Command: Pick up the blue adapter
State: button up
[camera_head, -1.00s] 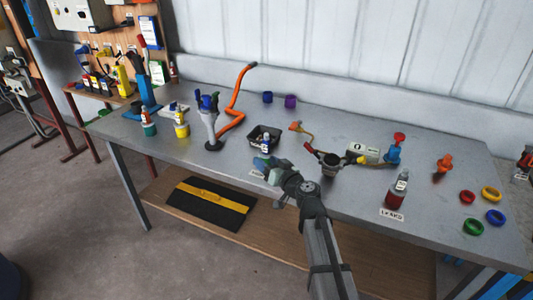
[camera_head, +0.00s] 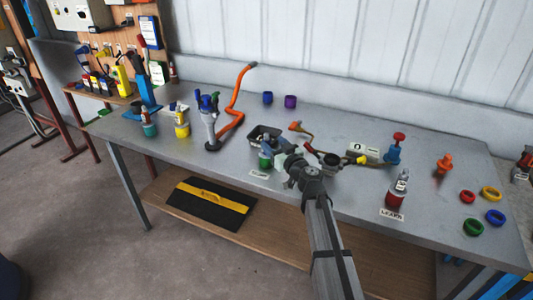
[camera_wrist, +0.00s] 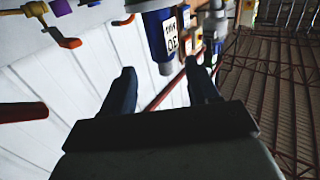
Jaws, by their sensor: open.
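A blue cup-shaped piece (camera_head: 267,98) stands at the back of the grey table, left of a purple one. It looks like the blue adapter, but I cannot be sure. My gripper (camera_head: 270,148) is over the front middle of the table, by the small black tray and a green bottle, well in front of the blue piece. In the wrist view my gripper (camera_wrist: 160,88) has its two dark fingers apart, with nothing between them. A blue cylinder with a white label (camera_wrist: 160,38) shows beyond the fingers; I cannot tell whether it is the adapter.
The black tray (camera_head: 255,133) and green bottle (camera_head: 265,160) are close to my gripper. An orange bent handle (camera_head: 234,105) rises at left. A purple cup (camera_head: 290,101) is at the back. A red bottle (camera_head: 395,195) and coloured rings (camera_head: 472,227) are at right.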

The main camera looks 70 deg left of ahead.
jog(key=shift+s+a+f, duration=0.1)
jog(key=shift+s+a, duration=0.15)
jog(key=shift+a, duration=0.9)
jog(key=shift+s+a+f, duration=0.1)
jog(key=shift+s+a, duration=0.2)
jog(key=shift+a, duration=0.85)
jog(key=shift+s+a+f, duration=0.1)
jog(key=shift+s+a, duration=0.15)
jog(key=shift+a, duration=0.9)
jog(key=shift+c, duration=0.3)
grip_shut()
